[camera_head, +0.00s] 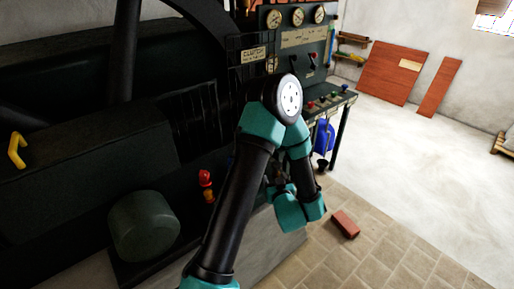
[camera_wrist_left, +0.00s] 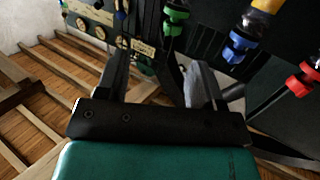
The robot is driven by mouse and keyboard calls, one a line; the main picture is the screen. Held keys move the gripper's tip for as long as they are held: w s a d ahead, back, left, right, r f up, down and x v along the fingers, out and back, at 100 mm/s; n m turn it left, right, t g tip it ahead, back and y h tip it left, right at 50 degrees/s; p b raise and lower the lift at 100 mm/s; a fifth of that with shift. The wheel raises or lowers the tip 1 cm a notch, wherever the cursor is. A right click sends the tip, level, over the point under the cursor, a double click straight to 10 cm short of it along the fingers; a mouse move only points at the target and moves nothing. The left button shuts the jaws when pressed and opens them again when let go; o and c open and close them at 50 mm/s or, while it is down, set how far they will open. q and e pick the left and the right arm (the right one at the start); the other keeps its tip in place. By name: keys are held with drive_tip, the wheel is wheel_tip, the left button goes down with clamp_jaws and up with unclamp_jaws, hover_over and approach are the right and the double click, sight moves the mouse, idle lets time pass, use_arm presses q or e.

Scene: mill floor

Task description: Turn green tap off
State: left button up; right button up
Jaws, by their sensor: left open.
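The green tap (camera_wrist_left: 176,18) shows at the top middle of the left wrist view, with its green handle against a dark panel. My left gripper (camera_wrist_left: 160,70) is open, with its two dark fingers apart and nothing between them. The green tap appears above and beyond the fingers, toward the right one, and no contact shows. In the head view my left arm folds down in front of the machine, and the gripper is mostly hidden behind its own wrist. I cannot make out the green tap in the head view. My right gripper is not in view.
A blue tap (camera_wrist_left: 237,46) and a red tap (camera_wrist_left: 303,79) sit right of the green one. In the head view, a red tap-like fitting (camera_head: 206,184) is left of my arm. A control bench (camera_head: 335,100) stands behind; a brick (camera_head: 345,224) lies on the floor.

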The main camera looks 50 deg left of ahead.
use_arm(q)
drive_tip(key=shift+s+a+r+n+g+y, duration=0.15)
drive_tip(key=shift+s+r+g+y, duration=0.05)
drive_tip(key=shift+r+y, duration=0.2)
drive_tip(key=shift+s+a+r+n+g+y, duration=0.15)
drive_tip(key=shift+s+r+n+g+y, duration=0.1)
drive_tip(key=shift+r, duration=0.2)
drive_tip(key=shift+s+a+r+n+g+y, duration=0.1)
drive_tip(key=shift+s+a+r+g+y, duration=0.05)
drive_tip(key=shift+r+y, duration=0.25)
drive_tip(key=shift+w+a, duration=0.1)
drive_tip(key=x, duration=1.7)
drive_tip(key=shift+w+a, duration=0.1)
drive_tip(key=shift+c, duration=0.2)
drive_tip(key=c, duration=0.8)
